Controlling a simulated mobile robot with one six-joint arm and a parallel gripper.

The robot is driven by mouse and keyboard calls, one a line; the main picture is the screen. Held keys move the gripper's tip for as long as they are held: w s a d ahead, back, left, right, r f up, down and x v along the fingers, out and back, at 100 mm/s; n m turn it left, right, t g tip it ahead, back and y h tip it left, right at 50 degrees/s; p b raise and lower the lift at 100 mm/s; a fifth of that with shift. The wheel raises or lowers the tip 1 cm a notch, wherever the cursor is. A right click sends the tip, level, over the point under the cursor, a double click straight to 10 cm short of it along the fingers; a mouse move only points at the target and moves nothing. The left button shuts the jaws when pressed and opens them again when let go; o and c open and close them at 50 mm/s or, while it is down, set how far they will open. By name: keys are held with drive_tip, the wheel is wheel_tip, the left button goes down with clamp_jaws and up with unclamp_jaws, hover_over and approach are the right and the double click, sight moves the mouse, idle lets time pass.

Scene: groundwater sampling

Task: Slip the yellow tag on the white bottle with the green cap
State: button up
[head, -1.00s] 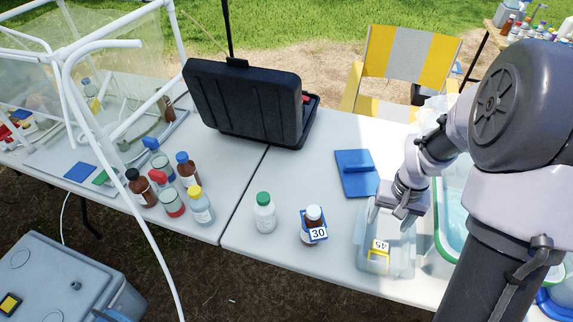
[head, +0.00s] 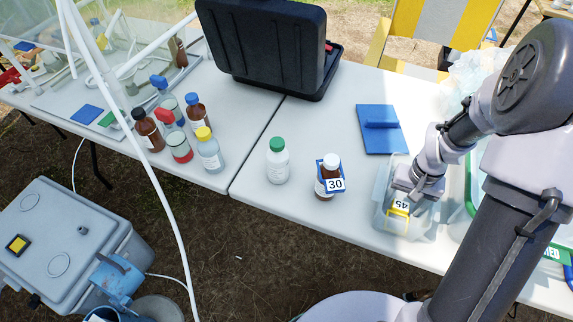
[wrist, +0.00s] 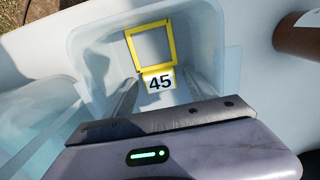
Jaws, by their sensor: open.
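The yellow tag (head: 398,209) is a square open frame with a white "45" plate, in the clear plastic bin (head: 420,236) on the table. It shows from above in the wrist view (wrist: 171,52). In the head view my gripper (head: 405,192) partly hides the bin. The white bottle with the green cap (head: 278,167) stands upright on the table, left of the bin, with no tag on it.
A brown bottle (head: 328,173) with a blue "30" tag stands between the white bottle and the bin. A blue lid-like plate (head: 382,138) lies behind the bin. Several bottles stand left, and a black case (head: 262,45) stands behind. Table between white bottle and case is clear.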

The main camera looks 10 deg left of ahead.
drive_tip(key=shift+r, duration=0.1)
drive_tip(key=c, duration=1)
drive_tip(key=shift+r+p, duration=2.45)
drive_tip(key=shift+r, duration=0.55)
drive_tip(key=shift+c, duration=0.2)
